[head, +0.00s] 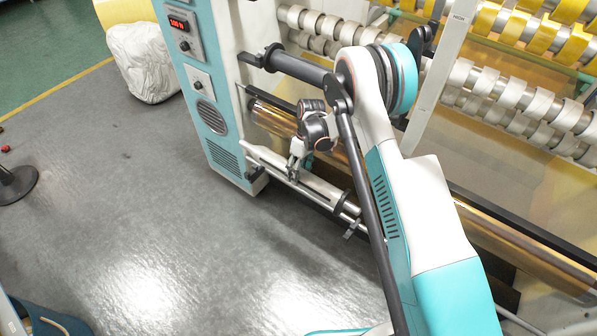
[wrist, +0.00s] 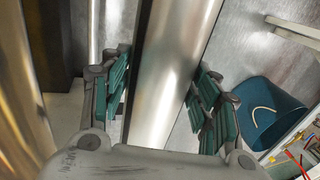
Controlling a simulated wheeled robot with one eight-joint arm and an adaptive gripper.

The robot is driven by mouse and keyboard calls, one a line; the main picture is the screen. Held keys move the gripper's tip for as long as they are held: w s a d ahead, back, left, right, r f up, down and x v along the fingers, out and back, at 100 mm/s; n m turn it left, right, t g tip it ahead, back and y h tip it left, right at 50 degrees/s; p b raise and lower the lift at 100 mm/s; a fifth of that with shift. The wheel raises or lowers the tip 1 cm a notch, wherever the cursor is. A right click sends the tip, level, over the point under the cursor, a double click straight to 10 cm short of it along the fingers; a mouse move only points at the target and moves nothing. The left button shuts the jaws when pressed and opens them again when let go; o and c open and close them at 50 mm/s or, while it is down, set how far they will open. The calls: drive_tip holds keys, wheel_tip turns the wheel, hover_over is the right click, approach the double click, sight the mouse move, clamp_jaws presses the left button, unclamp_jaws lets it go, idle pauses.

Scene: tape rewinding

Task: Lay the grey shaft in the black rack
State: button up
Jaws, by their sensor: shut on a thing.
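A long grey metal shaft (head: 322,187) lies low along the front of the tape machine in the head view. My gripper (head: 294,174) reaches down onto it near its left part and is shut on it. In the wrist view the shaft (wrist: 173,75) runs between the green-padded fingers of my gripper (wrist: 165,88), one on each side. Black brackets that look like the black rack (head: 350,231) show below the shaft. Whether the shaft touches them I cannot tell. My arm hides the shaft's right part.
The machine's white and teal end panel (head: 205,95) stands left of my gripper. A gold film roll (head: 272,120) lies just behind the shaft. A blue bin (wrist: 268,110) stands at the right in the wrist view. The grey floor in front is open.

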drive_tip(key=f+b, duration=0.3)
drive_tip(key=shift+w+d+f, duration=0.2)
drive_tip(key=shift+w+f, duration=0.05)
drive_tip(key=shift+f, duration=0.15)
drive_tip(key=shift+f+t+b, duration=0.3)
drive_tip(key=shift+f+b, duration=0.9)
drive_tip(key=shift+b, duration=0.2)
drive_tip(key=shift+f, duration=0.1)
drive_tip(key=w+d+b+x, duration=0.1)
drive_tip(key=b+x, duration=0.1)
drive_tip(key=x, duration=0.7)
drive_tip(key=shift+w+d+f, duration=0.25)
drive_tip(key=shift+f, duration=0.05)
drive_tip(key=shift+x, duration=1.05)
idle(0.5)
drive_tip(key=o, duration=1.6)
drive_tip(key=shift+w+d, duration=0.15)
